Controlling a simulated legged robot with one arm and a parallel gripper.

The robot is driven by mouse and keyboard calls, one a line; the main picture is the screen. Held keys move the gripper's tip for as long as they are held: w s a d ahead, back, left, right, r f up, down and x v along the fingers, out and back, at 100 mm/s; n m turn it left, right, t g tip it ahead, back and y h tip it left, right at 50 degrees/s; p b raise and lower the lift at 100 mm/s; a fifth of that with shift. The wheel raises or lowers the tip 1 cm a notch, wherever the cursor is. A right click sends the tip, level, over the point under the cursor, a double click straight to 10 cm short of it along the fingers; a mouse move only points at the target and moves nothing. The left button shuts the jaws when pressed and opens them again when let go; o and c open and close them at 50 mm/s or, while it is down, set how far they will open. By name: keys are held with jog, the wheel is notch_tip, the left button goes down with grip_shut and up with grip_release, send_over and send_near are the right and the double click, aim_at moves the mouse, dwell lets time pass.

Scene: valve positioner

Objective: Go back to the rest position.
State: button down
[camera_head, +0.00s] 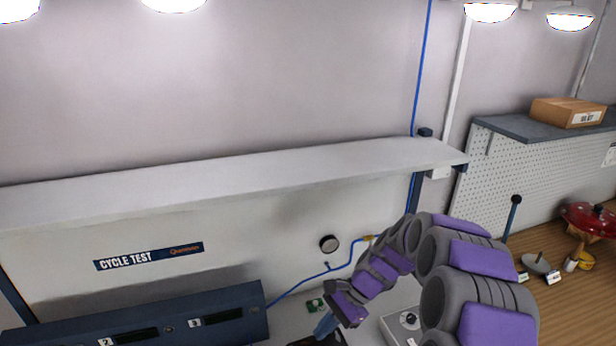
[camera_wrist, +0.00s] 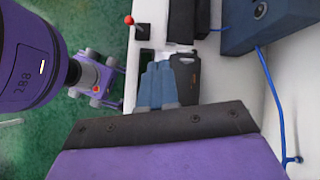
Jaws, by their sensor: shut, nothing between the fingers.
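My gripper (camera_head: 324,327) shows at the bottom middle of the head view, low over the bench at the end of my purple and grey arm. Its blue-grey fingers also show in the wrist view (camera_wrist: 157,84), pressed side by side with nothing between them. A dark flat object (camera_wrist: 186,76) lies on the white bench top just right of the fingers in the wrist view. Whether the fingers touch it I cannot tell. The bottom edge of the head view cuts off the area below the gripper.
A navy numbered panel (camera_head: 150,322) stands left of my gripper, under a long white shelf (camera_head: 240,180). A blue cable (camera_head: 310,277) runs behind the gripper. A red-knobbed lever (camera_wrist: 129,20) stands near the bench edge. A wooden bench (camera_head: 565,300) is at right.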

jog(key=s+d+r+n+h+b, duration=0.15)
jog(key=s+r+n, duration=0.25)
jog(key=s, duration=0.4)
jog(key=s+d+r+n+h+b, duration=0.1)
jog(key=s+d+r+n+h, duration=0.2)
jog(key=s, duration=0.6)
jog(key=s+d+n+h, duration=0.1)
jog(key=s+d+n, duration=0.1)
jog(key=s, duration=0.5)
jog(key=s+d+r+n+t+h+b, duration=0.1)
jog(key=s+d, duration=0.3)
jog(key=s, duration=0.4)
jog(key=shift+n+h, duration=0.45)
jog(key=shift+n, duration=0.25)
jog(key=shift+d, duration=0.25)
jog(key=shift+a, duration=0.15)
